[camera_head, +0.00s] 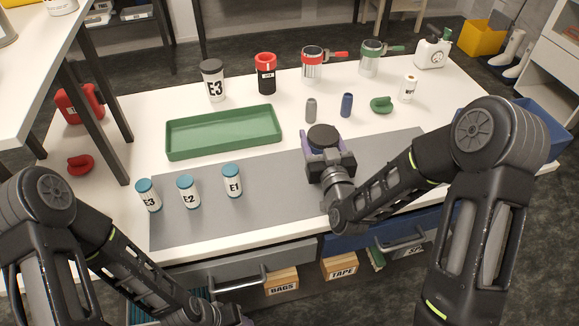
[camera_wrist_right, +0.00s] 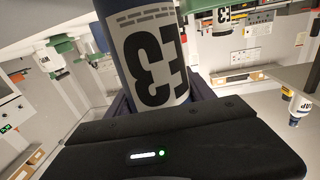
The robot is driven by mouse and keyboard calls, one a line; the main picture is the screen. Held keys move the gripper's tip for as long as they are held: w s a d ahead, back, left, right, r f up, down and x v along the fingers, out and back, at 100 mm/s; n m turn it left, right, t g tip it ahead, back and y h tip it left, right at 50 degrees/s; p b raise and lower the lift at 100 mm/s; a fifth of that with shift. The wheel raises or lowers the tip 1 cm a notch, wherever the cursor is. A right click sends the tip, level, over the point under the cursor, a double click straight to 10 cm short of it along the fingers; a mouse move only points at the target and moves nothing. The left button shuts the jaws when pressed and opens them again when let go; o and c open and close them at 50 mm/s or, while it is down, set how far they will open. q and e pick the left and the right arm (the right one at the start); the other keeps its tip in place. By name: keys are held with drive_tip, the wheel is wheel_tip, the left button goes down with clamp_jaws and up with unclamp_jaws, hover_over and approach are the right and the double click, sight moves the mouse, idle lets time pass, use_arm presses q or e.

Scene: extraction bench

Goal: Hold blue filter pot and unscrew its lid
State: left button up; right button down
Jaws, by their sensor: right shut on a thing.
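My right gripper (camera_head: 325,152) is shut on a pot at the right part of the grey mat. In the head view only the pot's dark round top (camera_head: 323,136) shows between the purple-edged fingers; its body is hidden. In the right wrist view the held pot (camera_wrist_right: 150,55) has a blue band and a pale label reading E3, upside down in the picture. The fingers sit on both sides of it. I cannot tell whether it touches the mat. My left gripper (camera_head: 236,319) is low at the bottom edge, mostly cut off, away from the pot.
Several blue-capped jars, including E1 (camera_head: 232,181), stand left on the grey mat (camera_head: 270,213). An empty green tray (camera_head: 178,154) lies behind them. A grey cylinder (camera_head: 311,111) and blue cylinder (camera_head: 346,105) stand behind the gripper. Pots and cans line the back. Mat between E1 and the gripper is clear.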

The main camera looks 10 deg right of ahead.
use_arm(q)
drive_tip(key=shift+o, duration=0.3)
drive_tip(key=shift+s+d, duration=0.1)
use_arm(e)
drive_tip(key=shift+s, duration=0.1)
use_arm(q)
drive_tip(key=shift+o, duration=1.4)
drive_tip(key=shift+f+b, duration=0.3)
drive_tip(key=shift+f, duration=0.05)
use_arm(e)
drive_tip(key=shift+w+a+r+y, duration=0.15)
drive_tip(key=shift+w+r+y, duration=0.05)
drive_tip(key=shift+r+y, duration=0.1)
use_arm(q)
drive_tip(key=o, duration=0.8)
wheel_tip(320, 180, down, 6)
drive_tip(key=b, duration=0.6)
drive_tip(key=shift+f+b, duration=0.25)
drive_tip(key=shift+b, duration=0.05)
drive_tip(key=shift+c, duration=0.2)
drive_tip(key=shift+o, duration=0.3)
drive_tip(key=shift+f, duration=0.3)
drive_tip(key=shift+r, duration=0.1)
use_arm(e)
drive_tip(key=a+r+n+g+y, duration=0.1)
drive_tip(key=a+r+n+y, duration=0.3)
drive_tip(key=r+y, duration=0.3)
drive_tip(key=shift+s+a+r+n+g, duration=0.15)
drive_tip(key=shift+a+r+n+g, duration=0.2)
drive_tip(key=shift+n, duration=0.25)
